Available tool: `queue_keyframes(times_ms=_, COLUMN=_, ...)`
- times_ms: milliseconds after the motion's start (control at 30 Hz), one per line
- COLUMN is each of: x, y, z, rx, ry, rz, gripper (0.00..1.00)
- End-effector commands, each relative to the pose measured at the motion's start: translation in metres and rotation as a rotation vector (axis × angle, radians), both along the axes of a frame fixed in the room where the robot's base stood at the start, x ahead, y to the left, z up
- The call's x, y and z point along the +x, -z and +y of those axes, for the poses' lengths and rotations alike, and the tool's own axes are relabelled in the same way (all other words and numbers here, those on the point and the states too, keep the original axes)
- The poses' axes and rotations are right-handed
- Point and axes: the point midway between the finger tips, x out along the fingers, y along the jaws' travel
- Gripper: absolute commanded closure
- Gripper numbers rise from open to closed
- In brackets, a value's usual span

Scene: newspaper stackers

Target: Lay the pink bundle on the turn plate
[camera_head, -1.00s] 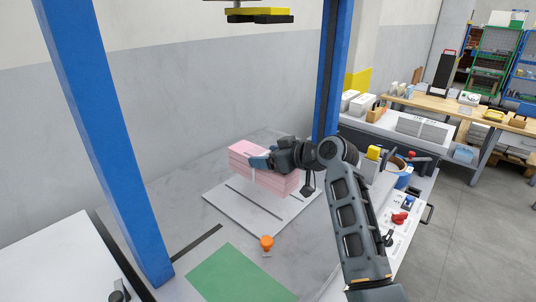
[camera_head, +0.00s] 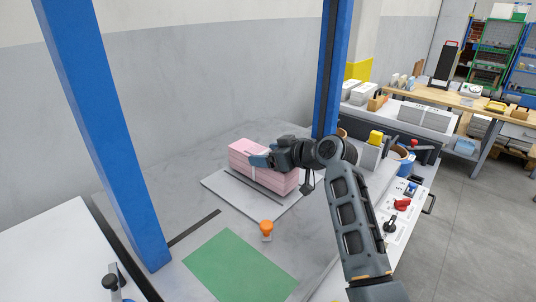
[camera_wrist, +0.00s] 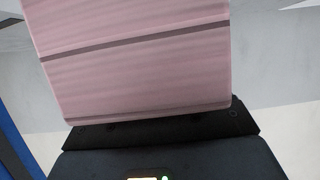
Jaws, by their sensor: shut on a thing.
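The pink bundle (camera_head: 244,162) is a stack of pink sheets with a pale band, level over the light grey turn plate (camera_head: 272,207). Its underside is on the plate or very close above it; I cannot tell which. My gripper (camera_head: 262,160) is shut on the bundle from the right side. In the wrist view the pink bundle (camera_wrist: 135,75) fills the upper middle, with a dark line across it, right against my dark gripper part (camera_wrist: 160,130). The fingertips are partly hidden by the bundle.
An orange knob (camera_head: 266,228) stands in front of the plate. A green mat (camera_head: 240,265) lies nearer. Blue posts rise at left (camera_head: 105,140) and behind my arm (camera_head: 333,70). A control panel with a red knob (camera_head: 403,204) is at right.

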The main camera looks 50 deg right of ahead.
Motion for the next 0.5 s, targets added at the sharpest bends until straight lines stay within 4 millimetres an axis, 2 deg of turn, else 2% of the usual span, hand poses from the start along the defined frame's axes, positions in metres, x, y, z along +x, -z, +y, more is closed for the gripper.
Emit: queue_keyframes(times_ms=500, x=0.0006, y=0.0044, z=-0.0003, rx=-0.002, ry=0.000, rz=-0.006, gripper=1.00)
